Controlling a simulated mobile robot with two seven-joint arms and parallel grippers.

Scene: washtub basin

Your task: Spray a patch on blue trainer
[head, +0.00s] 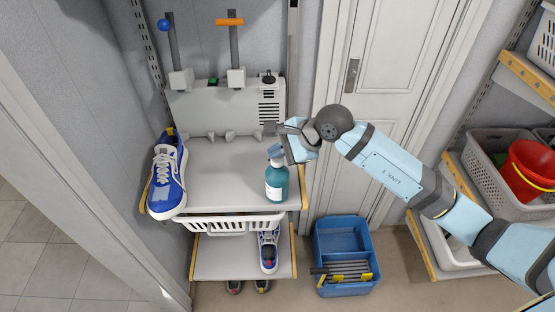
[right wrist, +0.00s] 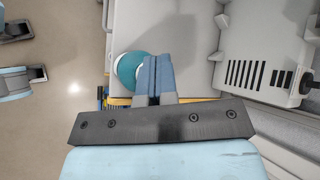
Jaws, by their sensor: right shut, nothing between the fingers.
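The blue trainer (head: 167,178), with a white sole and laces, sits at the left end of the upper shelf, toe toward the front. A teal spray bottle (head: 277,184) with a pale label stands upright near that shelf's right front corner. My right gripper (head: 278,150) is shut and empty at the top of the bottle, partly hiding its head. In the right wrist view the shut fingertips (right wrist: 158,78) overlap the right side of the teal bottle (right wrist: 130,68); I cannot tell whether they touch it. My left gripper is not in view.
A grey panel (head: 215,105) with levers stands behind the shelf (head: 225,172). A white basket (head: 230,223) hangs below, above a lower shelf with another trainer (head: 268,250). A blue crate (head: 343,245) stands on the floor. The shelf middle between trainer and bottle is clear.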

